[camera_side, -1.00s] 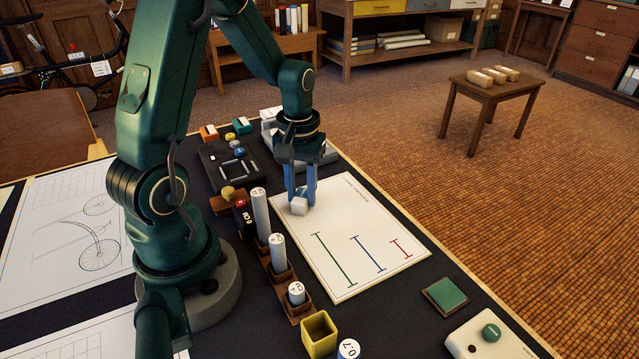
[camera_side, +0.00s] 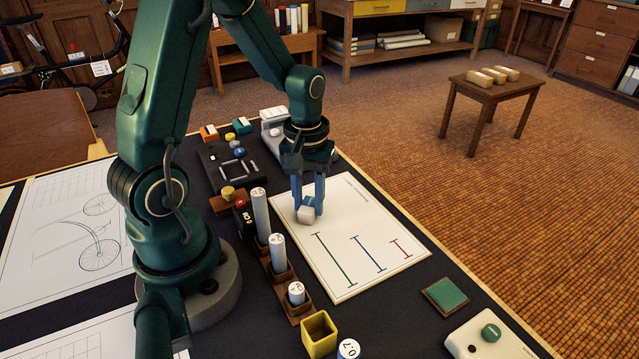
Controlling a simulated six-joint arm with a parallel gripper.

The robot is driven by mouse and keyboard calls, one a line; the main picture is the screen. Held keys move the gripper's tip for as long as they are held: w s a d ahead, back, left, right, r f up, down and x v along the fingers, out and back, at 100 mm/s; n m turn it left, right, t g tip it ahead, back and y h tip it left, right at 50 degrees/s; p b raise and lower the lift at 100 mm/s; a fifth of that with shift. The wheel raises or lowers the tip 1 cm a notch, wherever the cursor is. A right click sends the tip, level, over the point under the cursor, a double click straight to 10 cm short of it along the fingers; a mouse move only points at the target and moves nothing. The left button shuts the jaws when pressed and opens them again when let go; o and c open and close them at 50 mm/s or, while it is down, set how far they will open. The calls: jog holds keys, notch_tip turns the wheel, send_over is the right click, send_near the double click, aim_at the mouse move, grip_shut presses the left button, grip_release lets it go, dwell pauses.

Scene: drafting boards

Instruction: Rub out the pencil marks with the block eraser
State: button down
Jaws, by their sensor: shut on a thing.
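A white block eraser (camera_side: 306,215) is between the blue fingers of my gripper (camera_side: 308,203), which is shut on it. The eraser is at the upper left part of a white drawing sheet (camera_side: 362,213), low over or touching it; I cannot tell which. No grey pencil marks can be made out beside the eraser; the fingers and eraser hide part of the sheet.
A wooden rack holding upright white tubes (camera_side: 278,252) stands close left of the sheet. A yellow open box (camera_side: 319,334) is in front. A green pad (camera_side: 445,295) and a white box with a green knob (camera_side: 490,333) lie to the right. A dark tray (camera_side: 228,172) is behind.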

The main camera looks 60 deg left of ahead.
jog(key=shift+s+d, duration=0.1)
jog(key=shift+r, duration=3.5)
